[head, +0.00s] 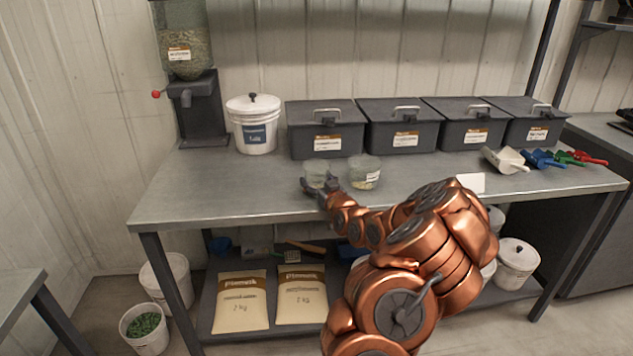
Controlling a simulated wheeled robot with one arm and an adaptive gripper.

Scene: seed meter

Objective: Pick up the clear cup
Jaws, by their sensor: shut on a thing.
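A clear cup (317,171) is at the middle of the metal table, near its front half. My gripper (318,184) is at the cup and shut on it, with my copper-coloured arm reaching in from the lower right. Part of the cup is hidden behind the gripper. I cannot tell whether the cup touches the table. A second clear cup (364,174) with a pale label stands just right of the gripper and seems to hold something in its lower part.
Dark lidded bins (327,128) line the back of the metal table (230,190). A white bucket (254,125) and a seed dispenser (198,110) stand at the back left. Scoops (505,160) lie at the right. The table's left front is clear.

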